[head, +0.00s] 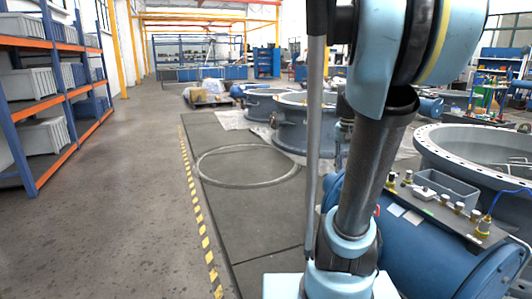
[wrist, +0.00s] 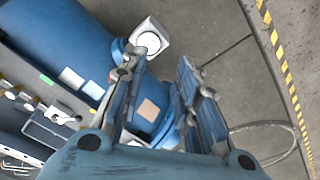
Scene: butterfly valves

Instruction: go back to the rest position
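My arm rises on the right side of the head view and hides part of the floor and valves behind it. My gripper (wrist: 158,62) shows in the wrist view with its two fingers spread apart and nothing between them. Beyond the fingers lies a large blue cylinder (wrist: 70,35) with pale labels and an orange square. In the head view this blue cylinder (head: 425,250) lies at the lower right, beside my arm. I cannot make out the gripper clearly in the head view.
A metal plate with fittings and a grey tray (head: 447,187) sits on the blue cylinder. A large flanged valve body (head: 455,140) stands behind it. Other valve bodies (head: 290,115) stand farther back. Blue-orange shelves (head: 65,105) line the left. The floor between is clear, with yellow-black tape (head: 200,222).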

